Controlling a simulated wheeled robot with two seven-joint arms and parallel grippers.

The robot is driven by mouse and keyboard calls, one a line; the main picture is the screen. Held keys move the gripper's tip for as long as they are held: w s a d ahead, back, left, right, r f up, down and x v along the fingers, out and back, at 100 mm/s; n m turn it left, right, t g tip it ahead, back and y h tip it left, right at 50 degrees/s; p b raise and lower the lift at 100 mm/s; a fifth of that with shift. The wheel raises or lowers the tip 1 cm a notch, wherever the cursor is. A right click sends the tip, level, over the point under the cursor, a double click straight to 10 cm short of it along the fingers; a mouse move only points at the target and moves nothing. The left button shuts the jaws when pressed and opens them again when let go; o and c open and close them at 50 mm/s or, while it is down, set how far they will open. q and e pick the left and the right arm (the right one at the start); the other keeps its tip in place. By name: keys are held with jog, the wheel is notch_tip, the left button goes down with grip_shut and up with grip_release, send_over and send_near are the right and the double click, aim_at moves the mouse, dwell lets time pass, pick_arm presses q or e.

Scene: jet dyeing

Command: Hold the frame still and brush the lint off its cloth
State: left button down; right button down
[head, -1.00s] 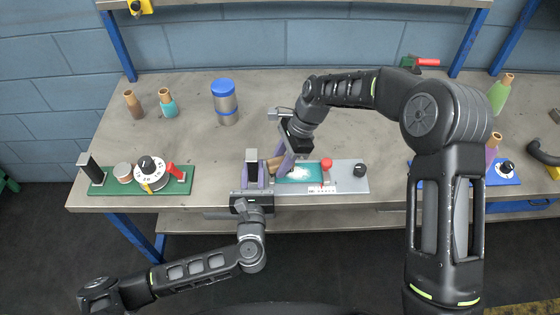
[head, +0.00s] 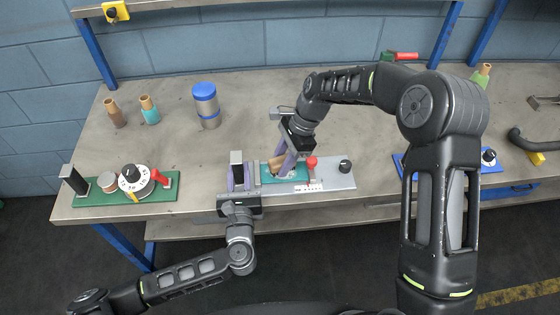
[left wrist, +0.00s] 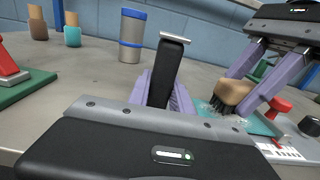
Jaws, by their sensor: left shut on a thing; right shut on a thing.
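The frame is a grey plate (head: 338,181) with teal cloth (head: 298,179) at the front edge of the table. White lint (left wrist: 205,108) shows on the cloth in the left wrist view. My left gripper (head: 238,182) is shut on an upright black handle (left wrist: 167,75) at the frame's left end. My right gripper (head: 283,162) is shut on a brush with a tan wooden body (left wrist: 232,92) and dark bristles. The bristles are down at the cloth; the gripper partly hides brush and cloth in the head view.
A red knob (head: 311,162) and a black knob (head: 345,166) stand on the plate's right part. A green board (head: 120,192) with a dial lies to the left. A blue-lidded canister (head: 206,106) and two cones of thread (head: 149,109) stand behind. The table's middle is clear.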

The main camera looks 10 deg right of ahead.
jog(key=shift+d+f, duration=0.15)
jog(key=shift+d, duration=1.95)
jog(key=shift+w+d, duration=0.1)
jog(key=shift+a, duration=2.4)
jog(key=shift+a, duration=0.15)
